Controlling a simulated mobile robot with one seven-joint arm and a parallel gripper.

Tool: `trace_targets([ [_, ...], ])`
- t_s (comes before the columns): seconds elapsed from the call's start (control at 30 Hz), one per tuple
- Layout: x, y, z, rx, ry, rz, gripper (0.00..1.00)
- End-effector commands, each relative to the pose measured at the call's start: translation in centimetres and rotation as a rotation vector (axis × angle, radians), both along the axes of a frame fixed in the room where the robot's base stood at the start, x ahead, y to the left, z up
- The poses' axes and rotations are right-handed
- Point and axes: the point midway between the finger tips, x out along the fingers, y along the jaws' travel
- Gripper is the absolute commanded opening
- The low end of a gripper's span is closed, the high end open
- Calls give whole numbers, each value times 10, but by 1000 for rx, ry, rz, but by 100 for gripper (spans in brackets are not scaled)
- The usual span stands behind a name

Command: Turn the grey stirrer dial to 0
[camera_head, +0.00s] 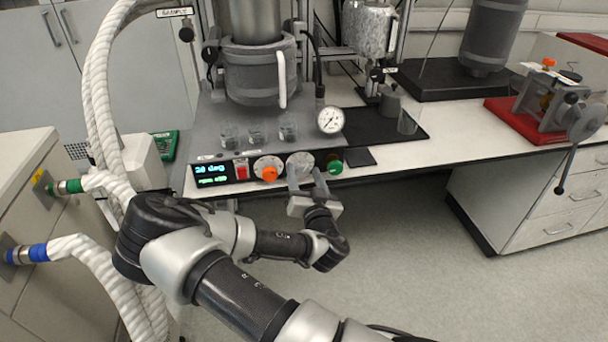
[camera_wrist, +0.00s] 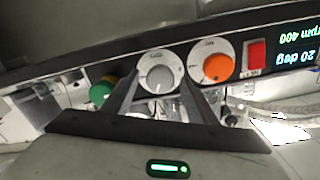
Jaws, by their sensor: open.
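The grey stirrer dial (camera_head: 300,160) sits on the front panel of the reactor, right of the orange dial (camera_head: 269,169). In the wrist view the grey dial (camera_wrist: 159,77) shows as a round grey knob on a white scale plate, with the picture turned upside down. My gripper (camera_head: 306,176) is open, its fingers pointing at the panel just in front of the grey dial. In the wrist view my gripper's fingers (camera_wrist: 160,90) spread to either side of the grey dial. I cannot tell whether they touch it.
The display (camera_head: 211,173) reads 20 deg, and in the wrist view it (camera_wrist: 298,47) also reads rpm 400. A red switch (camera_head: 241,169) is left of the orange dial. A green knob (camera_head: 335,167) is close right of my fingers. Glass vials (camera_head: 257,133) stand above the panel.

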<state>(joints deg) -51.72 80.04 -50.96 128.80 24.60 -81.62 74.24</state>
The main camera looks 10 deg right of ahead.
Motion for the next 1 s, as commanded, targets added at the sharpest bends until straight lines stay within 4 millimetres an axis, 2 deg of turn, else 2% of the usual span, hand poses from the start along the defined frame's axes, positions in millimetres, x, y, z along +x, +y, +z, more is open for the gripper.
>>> trace_targets([
  [0.27, 1, 0, 0, 0, 0, 0, 53],
  [0.5, 1, 0, 0, 0, 0, 0, 12],
  [0.77, 1, 0, 0, -20, 0, -1, 12],
  [1.0, 1, -1, 0, -127, -1, -3, 12],
])
